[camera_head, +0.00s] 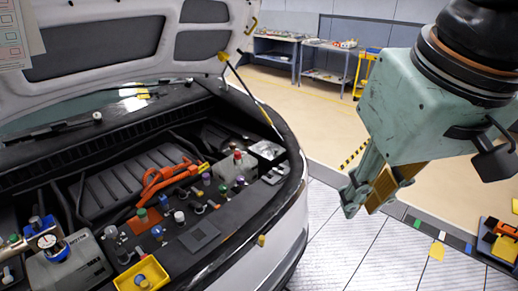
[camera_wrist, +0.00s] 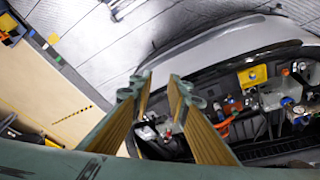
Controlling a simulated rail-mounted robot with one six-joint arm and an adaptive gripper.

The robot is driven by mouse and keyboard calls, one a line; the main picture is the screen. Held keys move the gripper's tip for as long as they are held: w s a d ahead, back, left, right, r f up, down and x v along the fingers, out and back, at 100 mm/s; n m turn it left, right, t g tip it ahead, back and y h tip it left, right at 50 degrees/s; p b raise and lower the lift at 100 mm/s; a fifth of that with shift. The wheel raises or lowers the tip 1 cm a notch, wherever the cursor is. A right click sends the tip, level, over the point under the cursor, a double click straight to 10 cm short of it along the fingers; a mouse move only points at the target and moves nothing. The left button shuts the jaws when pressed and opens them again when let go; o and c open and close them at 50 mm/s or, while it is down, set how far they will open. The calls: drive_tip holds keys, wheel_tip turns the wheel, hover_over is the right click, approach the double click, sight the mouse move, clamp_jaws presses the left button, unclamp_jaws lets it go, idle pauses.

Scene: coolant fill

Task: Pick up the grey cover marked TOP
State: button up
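A flat dark-grey square piece (camera_head: 198,236) lies on the black front ledge of the open engine bay in the head view. It looks like the grey cover, but I cannot read any TOP mark on it. A smaller grey piece (camera_head: 275,175) lies near the right corner of the bay. My gripper (camera_head: 362,203) hangs in the air to the right of the car, well apart from both pieces. In the wrist view my gripper (camera_wrist: 155,90) has its two fingers apart with nothing between them. I cannot pick out the square piece there.
The raised hood (camera_head: 110,40) spans the upper left. A yellow tray (camera_head: 141,275), several coloured caps and an orange cable (camera_head: 165,178) crowd the bay. A grey box with a gauge (camera_head: 70,265) stands at left.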

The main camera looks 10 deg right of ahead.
drive_tip(key=w+r+n+p, duration=0.2)
drive_tip(key=w+r+p, duration=0.15)
drive_tip(key=w, duration=1.55)
drive_tip(key=n+g+p, duration=0.4)
drive_tip(key=n+p, duration=0.2)
drive_tip(key=p, duration=0.4)
hover_over(277, 170)
wheel_tip(277, 170, down, 31)
drive_tip(key=shift+f, duration=0.15)
drive_tip(key=shift+s+f, duration=0.15)
drive_tip(key=shift+f, duration=4.15)
drive_tip(key=shift+f, duration=0.15)
drive_tip(key=shift+d+f+p, duration=0.1)
drive_tip(key=shift+f+p, duration=0.65)
drive_tip(key=shift+f, duration=1.7)
